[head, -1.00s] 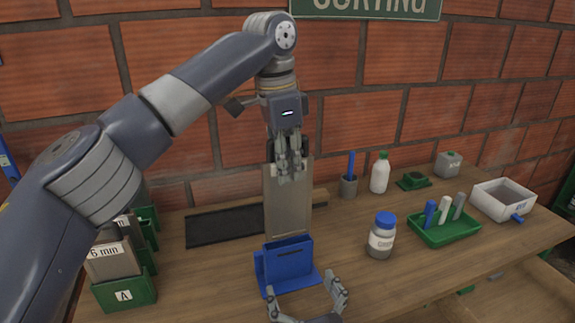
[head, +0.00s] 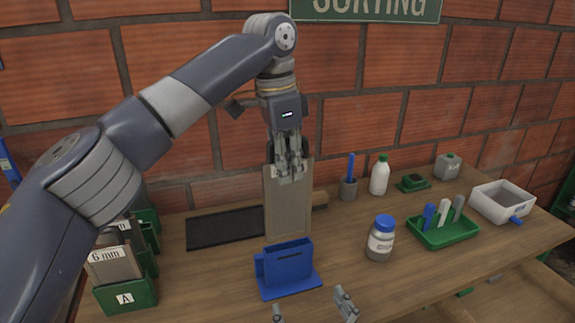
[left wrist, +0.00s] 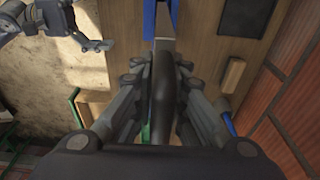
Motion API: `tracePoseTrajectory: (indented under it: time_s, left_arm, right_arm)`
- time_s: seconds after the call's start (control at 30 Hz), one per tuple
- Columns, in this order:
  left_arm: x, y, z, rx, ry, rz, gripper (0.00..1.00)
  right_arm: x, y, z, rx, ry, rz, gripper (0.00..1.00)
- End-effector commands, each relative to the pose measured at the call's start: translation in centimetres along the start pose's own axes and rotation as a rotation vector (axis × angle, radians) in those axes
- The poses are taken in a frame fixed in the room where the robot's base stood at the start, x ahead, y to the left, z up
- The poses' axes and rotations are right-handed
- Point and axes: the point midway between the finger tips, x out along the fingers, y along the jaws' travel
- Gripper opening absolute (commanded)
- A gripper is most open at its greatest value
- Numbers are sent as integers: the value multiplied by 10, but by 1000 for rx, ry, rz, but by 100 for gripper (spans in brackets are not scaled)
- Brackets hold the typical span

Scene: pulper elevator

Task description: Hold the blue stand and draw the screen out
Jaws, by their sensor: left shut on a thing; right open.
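The blue stand (head: 287,277) sits on the table at centre front, upright, with a dark slot line near its top. The screen (head: 288,205), a flat grey-beige panel, stands upright above and behind it. Its lower edge meets the stand's top in the picture; I cannot tell whether any of it is inside the slot. My left gripper (head: 290,168) is shut on the screen's top edge. My right gripper (head: 311,303) is open and empty in front of the stand, apart from it and partly cut off. Blue of the stand also shows in the left wrist view (left wrist: 149,20).
A black mat (head: 222,228) lies behind left. Green racks (head: 127,296) with panels stand at left.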

Motion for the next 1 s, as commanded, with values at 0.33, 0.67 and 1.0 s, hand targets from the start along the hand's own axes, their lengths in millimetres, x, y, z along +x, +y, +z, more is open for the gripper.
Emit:
tracePoseTrajectory:
  time_s: [0.33,0.67,1.0]
  left_arm:
    - [-26,0,-3,0,1,0,0]
    - [-43,0,-5,-1,0,0,0]
    - [-37,23,3,3,3,-2,0]
  right_arm:
    - [0,0,33,0,0,0,100]
    - [0,0,56,0,0,0,100]
    - [0,0,26,0,0,0,100]
